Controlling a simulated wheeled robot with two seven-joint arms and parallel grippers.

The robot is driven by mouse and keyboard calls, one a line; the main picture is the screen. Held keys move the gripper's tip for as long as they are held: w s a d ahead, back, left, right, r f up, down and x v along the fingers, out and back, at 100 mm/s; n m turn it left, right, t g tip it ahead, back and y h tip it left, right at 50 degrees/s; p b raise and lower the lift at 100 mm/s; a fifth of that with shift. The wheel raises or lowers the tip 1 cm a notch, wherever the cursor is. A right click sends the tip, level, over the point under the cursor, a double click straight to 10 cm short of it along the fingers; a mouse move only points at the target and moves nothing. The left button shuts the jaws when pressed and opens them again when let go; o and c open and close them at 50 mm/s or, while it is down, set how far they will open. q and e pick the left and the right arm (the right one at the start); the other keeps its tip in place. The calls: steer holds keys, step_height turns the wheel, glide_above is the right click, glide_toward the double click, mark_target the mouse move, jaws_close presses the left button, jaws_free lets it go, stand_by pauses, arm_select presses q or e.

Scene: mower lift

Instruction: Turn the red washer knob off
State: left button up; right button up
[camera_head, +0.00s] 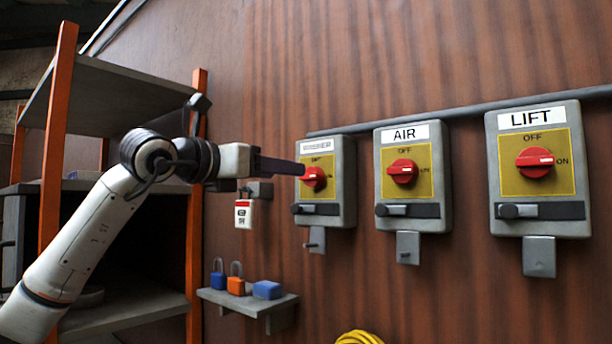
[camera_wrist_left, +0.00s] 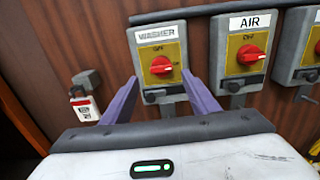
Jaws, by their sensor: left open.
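The red washer knob (camera_head: 316,181) sits on the yellow plate of the grey WASHER box (camera_head: 345,213), the leftmost of three wall boxes. It also shows in the left wrist view (camera_wrist_left: 161,66), its handle roughly sideways. My left gripper (camera_head: 303,167) comes in from the left with its fingers pointing at the knob. In the left wrist view the open fingers (camera_wrist_left: 161,80) stand apart, one on each side of the knob. I cannot tell whether they touch it; the gripper hides part of the box's left side. My right gripper is not in view.
The AIR box (camera_head: 441,210) and LIFT box (camera_head: 576,150) with red knobs are to the right. A tagged lock (camera_head: 243,214) hangs left of the WASHER box. Below, a small shelf (camera_head: 283,303) holds several padlocks. An orange-posted rack (camera_head: 55,140) stands left.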

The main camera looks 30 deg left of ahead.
mark_target(307, 174)
arm_select(q)
steer(key=w, duration=0.3)
steer(key=w+p, duration=0.1)
steer(key=w, duration=0.4)
steer(key=shift+w+d+p, duration=0.3)
steer(key=shift+d+p, duration=0.05)
steer(key=shift+d, duration=0.05)
steer(key=c, duration=1)
